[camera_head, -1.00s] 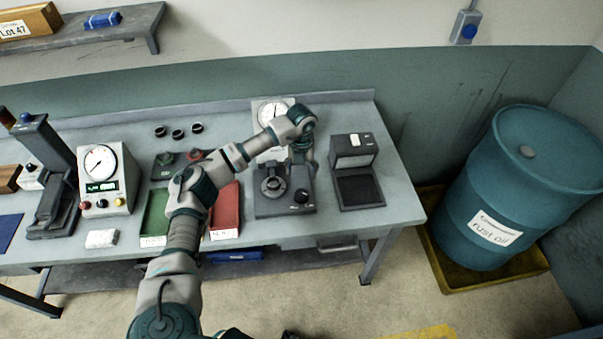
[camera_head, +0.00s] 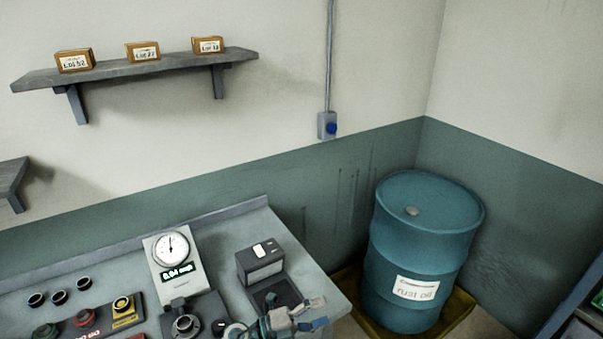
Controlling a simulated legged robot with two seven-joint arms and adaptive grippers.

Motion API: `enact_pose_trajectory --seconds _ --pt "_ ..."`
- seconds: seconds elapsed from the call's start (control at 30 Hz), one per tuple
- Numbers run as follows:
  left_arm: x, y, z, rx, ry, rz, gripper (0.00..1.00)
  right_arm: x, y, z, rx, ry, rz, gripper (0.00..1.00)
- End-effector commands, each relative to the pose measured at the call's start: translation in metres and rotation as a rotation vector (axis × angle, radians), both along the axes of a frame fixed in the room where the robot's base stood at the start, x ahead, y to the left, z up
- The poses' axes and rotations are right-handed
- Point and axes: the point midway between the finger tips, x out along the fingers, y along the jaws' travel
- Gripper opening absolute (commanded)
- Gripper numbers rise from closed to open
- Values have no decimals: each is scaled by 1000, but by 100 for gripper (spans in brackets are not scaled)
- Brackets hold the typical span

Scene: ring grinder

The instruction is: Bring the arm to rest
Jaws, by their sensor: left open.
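My left gripper (camera_head: 315,314) shows at the bottom edge of the head view, right of centre. It is open, with nothing visible between its fingers. It appears over the front right of the grey workbench (camera_head: 222,234), near the dark pad of a small box-shaped device (camera_head: 260,262). I cannot tell how high above the bench it is. Most of my left arm is cut off by the lower edge. My right gripper is not in view.
A dial gauge (camera_head: 171,249) stands behind a round fixture (camera_head: 185,325). Dark rings (camera_head: 60,297) lie at left, near a yellow tray (camera_head: 124,314) with a ring. A blue drum (camera_head: 415,250) stands right of the bench. A wall shelf (camera_head: 140,66) holds boxes.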

Motion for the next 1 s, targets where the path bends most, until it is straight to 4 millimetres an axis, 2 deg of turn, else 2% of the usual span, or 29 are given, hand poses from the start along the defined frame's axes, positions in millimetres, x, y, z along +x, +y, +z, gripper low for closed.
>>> enact_pose_trajectory --seconds 0.03,0.07,0.1,0.17,0.27,0.3,0.33,0.4,0.47,0.5,0.6,0.7,0.8,1.0 --pt "0 8 13 -166 64 106 72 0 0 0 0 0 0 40" --pt "4 18 20 -257 106 181 72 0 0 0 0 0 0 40" --pt "10 36 24 -368 171 289 72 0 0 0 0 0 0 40" --pt "18 69 19 -508 289 463 72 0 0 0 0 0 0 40" --pt "20 131 -22 -666 531 768 72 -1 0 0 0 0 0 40" --pt "14 155 -46 -701 638 888 72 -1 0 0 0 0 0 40" --pt "7 171 -65 -715 719 970 72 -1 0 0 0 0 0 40" --pt "-17 201 -109 -721 902 1143 72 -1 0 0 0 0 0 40" --pt "-44 221 -144 -702 1053 1269 72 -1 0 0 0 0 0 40" --pt "-64 230 -165 -679 1145 1338 72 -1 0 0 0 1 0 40" --pt "-110 244 -203 -611 1337 1464 72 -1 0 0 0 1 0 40" --pt "-152 251 -228 -539 1491 1547 72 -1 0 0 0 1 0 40" --pt "-189 255 -245 -465 1619 1605 72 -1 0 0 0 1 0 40" --pt "-259 257 -263 -312 1842 1678 72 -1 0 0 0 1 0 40"
